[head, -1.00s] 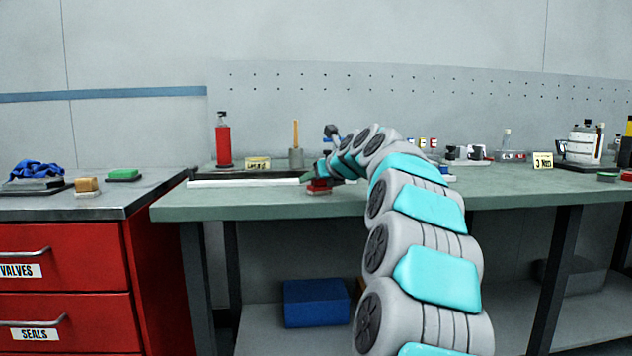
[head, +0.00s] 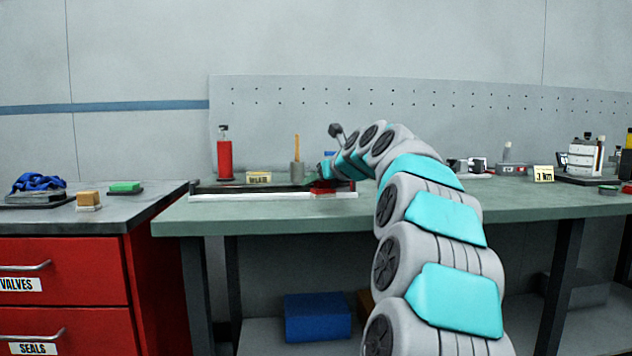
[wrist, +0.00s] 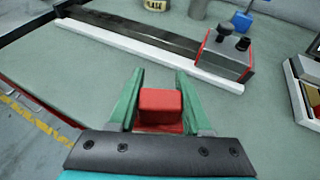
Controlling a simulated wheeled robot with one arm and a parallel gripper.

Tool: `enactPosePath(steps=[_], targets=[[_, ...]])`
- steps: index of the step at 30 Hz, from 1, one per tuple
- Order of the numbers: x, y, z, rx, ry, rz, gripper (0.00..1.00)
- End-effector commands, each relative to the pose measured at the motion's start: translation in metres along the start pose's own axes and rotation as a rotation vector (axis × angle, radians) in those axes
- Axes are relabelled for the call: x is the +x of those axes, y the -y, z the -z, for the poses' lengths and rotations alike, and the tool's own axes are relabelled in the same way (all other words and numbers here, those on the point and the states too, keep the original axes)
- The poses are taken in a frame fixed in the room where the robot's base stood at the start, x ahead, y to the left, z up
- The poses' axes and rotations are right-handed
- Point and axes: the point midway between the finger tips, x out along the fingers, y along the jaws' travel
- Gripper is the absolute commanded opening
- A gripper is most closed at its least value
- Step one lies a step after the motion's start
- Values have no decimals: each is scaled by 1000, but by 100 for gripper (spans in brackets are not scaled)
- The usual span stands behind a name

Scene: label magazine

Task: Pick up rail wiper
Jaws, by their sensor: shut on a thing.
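The rail wiper, a red block-like piece (wrist: 160,104), is between the two green fingers of my gripper (wrist: 160,92) in the wrist view. My gripper is shut on it. Its lower part is partly hidden by the fingers and the gripper body. In the head view my gripper (head: 325,172) is small, at the front part of the green bench near the right end of the rail. Red shows just below it there, but I cannot tell how much of that is the wiper.
A dark rail with a white front strip (wrist: 150,48) lies beyond the gripper. A red-edged block with black knobs (wrist: 225,55) sits at its right end. A red bottle (head: 224,158) and a grey cup (head: 297,172) stand behind. The bench in front of the strip is clear.

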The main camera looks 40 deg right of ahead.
Motion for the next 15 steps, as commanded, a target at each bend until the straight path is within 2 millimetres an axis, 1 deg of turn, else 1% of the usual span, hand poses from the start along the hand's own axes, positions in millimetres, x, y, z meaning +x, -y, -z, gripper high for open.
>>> enactPosePath(steps=[1, 5, 12, 15], targets=[[-6, -1, 0, 0, 2, 1, 0], [-22, -7, 6, 0, 0, -1, 0], [-66, -22, 19, -1, 1, 0, 0], [-82, -27, 24, 0, 0, 1, 0]])
